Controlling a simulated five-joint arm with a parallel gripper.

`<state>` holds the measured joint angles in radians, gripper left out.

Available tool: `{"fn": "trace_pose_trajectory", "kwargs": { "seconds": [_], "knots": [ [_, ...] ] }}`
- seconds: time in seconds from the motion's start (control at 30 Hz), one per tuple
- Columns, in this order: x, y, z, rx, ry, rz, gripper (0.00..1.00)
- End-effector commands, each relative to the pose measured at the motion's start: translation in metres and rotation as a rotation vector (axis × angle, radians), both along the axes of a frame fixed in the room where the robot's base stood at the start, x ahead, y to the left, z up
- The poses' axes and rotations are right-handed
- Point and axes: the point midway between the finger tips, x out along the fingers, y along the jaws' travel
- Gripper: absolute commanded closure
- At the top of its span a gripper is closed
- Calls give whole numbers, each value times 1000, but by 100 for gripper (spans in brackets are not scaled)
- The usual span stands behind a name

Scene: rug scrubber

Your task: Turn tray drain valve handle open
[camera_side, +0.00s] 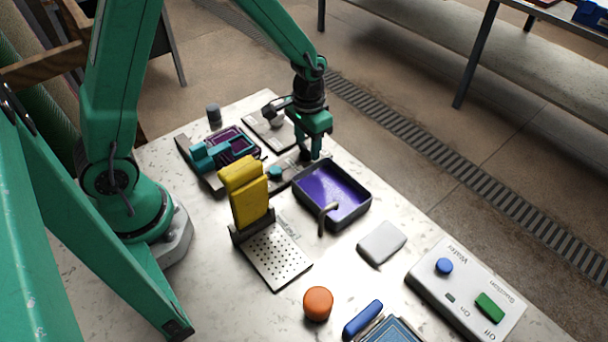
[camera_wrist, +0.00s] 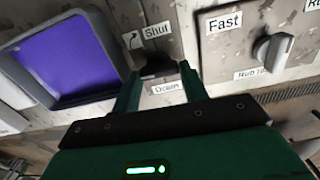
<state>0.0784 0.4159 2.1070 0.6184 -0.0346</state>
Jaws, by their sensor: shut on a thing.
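The dark tray (camera_side: 363,207) holds purple liquid and stands in the middle of the bench; it also shows at the upper left of the wrist view (camera_wrist: 108,37). Beside it is a plate with the labels "Shut" (camera_wrist: 157,31) and "Drain" (camera_wrist: 168,87). A dark valve handle (camera_wrist: 155,67) sits between these labels. My gripper (camera_side: 308,156) points down just behind the tray. In the wrist view its fingertips (camera_wrist: 160,73) are closed about the handle, which they partly hide. The handle's exact angle is hard to tell.
A grey knob (camera_wrist: 275,48) by the label "Fast" is to the right in the wrist view. A yellow block (camera_side: 247,192) stands upright left of the tray. A teal-and-purple fixture (camera_side: 212,155) is behind it. A white pad (camera_side: 382,243) and a button panel (camera_side: 466,288) are in front.

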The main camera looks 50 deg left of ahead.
Motion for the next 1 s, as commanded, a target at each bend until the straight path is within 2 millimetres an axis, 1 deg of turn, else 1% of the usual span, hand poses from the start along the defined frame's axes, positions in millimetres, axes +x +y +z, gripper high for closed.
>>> {"fn": "trace_pose_trajectory", "kwargs": {
  "seconds": [0.2, 0.6, 0.63, 0.7, 0.73, 1.0],
  "knots": [
    [0, 0, 1, 0, 1, 54, 79],
    [0, 0, 1, 0, 1, 62, 79],
    [0, 0, 1, 0, 1, 62, 52],
    [0, 0, 1, 0, 1, 62, 39],
    [0, 0, 1, 0, 1, 61, 35],
    [0, 0, 0, 0, 0, 58, 35]
  ]
}}
